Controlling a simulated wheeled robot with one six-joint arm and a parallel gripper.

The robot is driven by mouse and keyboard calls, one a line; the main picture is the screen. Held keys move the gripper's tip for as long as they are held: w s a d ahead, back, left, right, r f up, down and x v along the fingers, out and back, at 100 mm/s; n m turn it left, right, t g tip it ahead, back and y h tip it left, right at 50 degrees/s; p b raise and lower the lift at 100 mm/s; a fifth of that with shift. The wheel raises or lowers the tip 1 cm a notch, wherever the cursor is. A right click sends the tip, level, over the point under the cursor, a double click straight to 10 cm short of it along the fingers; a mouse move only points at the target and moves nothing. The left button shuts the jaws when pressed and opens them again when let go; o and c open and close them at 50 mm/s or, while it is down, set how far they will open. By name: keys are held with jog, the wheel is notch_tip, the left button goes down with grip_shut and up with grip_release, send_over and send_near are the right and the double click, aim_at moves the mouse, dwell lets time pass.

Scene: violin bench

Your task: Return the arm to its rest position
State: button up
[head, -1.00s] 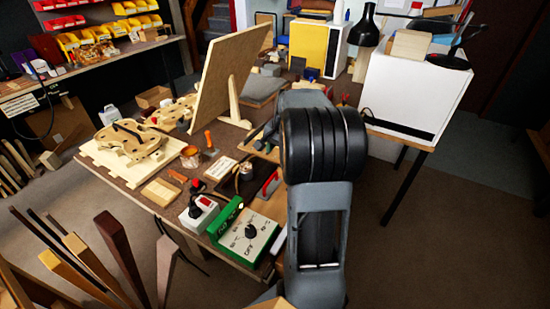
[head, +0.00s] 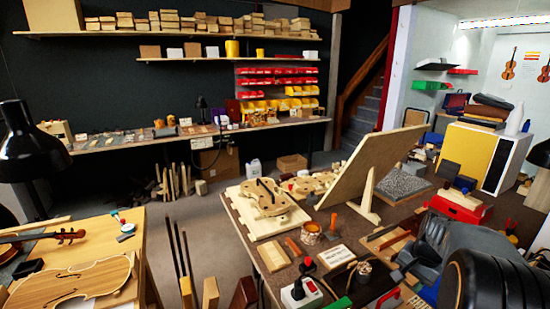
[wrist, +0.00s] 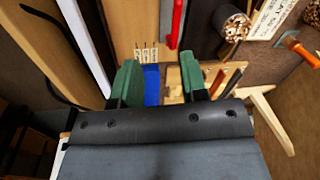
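My arm (head: 490,265) shows at the lower right of the head view, low over the right end of the bench with the violin parts. I cannot make out the fingertips there. In the wrist view my gripper (wrist: 160,80) has two green fingers standing apart with a clear gap. A blue object (wrist: 152,84) shows in the gap, apart from the right finger and seemingly beyond the fingers. Nothing appears held.
The bench (head: 245,220) carries a violin body (head: 265,198), an upright wooden board (head: 385,165) and a white switch box (head: 302,294). A red toolbox (head: 460,205) stands near my arm. A second table (head: 140,225) with a violin plate is at left. Floor shows between them.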

jog(key=s+a+r+n+p, duration=0.1)
jog(key=s+a+r+n, duration=0.2)
jog(key=a, duration=0.4)
jog(key=s+a+r+n+t+p, duration=0.1)
jog(key=s+a+r+n+p, duration=0.1)
jog(key=s+a+n, duration=0.2)
jog(key=s+a+r+n+t+p, duration=0.1)
jog(key=s+a+r+n, duration=0.2)
jog(key=a, duration=0.7)
jog(key=shift+s+a+r+n+h, duration=0.3)
jog(key=shift+s+a+n+h, duration=0.1)
jog(key=shift+s, duration=0.6)
